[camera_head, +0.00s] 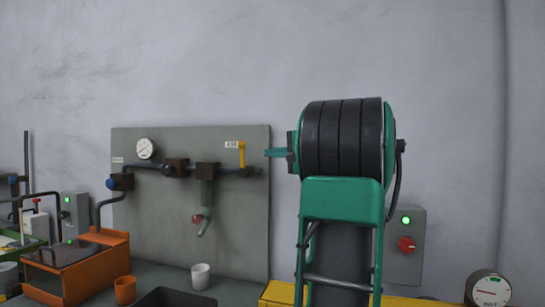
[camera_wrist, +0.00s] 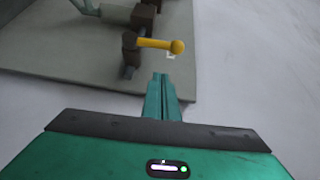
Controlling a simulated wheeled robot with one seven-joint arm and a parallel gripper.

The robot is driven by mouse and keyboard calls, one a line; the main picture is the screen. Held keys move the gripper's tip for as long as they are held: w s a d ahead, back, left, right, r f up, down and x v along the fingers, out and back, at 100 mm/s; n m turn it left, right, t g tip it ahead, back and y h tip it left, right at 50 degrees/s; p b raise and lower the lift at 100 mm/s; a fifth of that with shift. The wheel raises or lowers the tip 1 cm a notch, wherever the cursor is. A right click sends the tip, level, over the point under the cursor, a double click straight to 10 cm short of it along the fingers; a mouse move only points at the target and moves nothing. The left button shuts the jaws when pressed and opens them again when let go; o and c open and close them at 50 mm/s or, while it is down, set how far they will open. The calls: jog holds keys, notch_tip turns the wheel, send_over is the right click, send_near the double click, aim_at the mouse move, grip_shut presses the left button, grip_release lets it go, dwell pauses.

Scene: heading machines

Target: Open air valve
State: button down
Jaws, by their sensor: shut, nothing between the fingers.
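The air valve has a yellow lever (camera_head: 242,154) that stands upright above its dark body (camera_head: 243,171), at the right end of the pipe on a grey panel (camera_head: 140,215). A small label beside the lever appears to read AIR. The lever also shows in the wrist view (camera_wrist: 156,43), with its rounded knob to the right. My gripper (camera_head: 269,153) is level with the lever and just to its right in the head view. In the wrist view the fingers (camera_wrist: 160,77) are together, empty and pointing at the lever, with a visible gap between them and it.
The panel also carries a round gauge (camera_head: 145,148), dark pipe blocks and a red knob (camera_head: 197,219). Below are a white cup (camera_head: 200,276), an orange cup (camera_head: 125,289) and a black tray (camera_head: 176,298). A grey switch box (camera_head: 406,270) is on the wall at right.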

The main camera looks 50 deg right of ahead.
aim_at(242, 158)
jog(key=w+a, duration=0.1)
jog(key=w, duration=0.7)
jog(key=shift+w+f, duration=0.15)
jog(key=shift+a, duration=0.1)
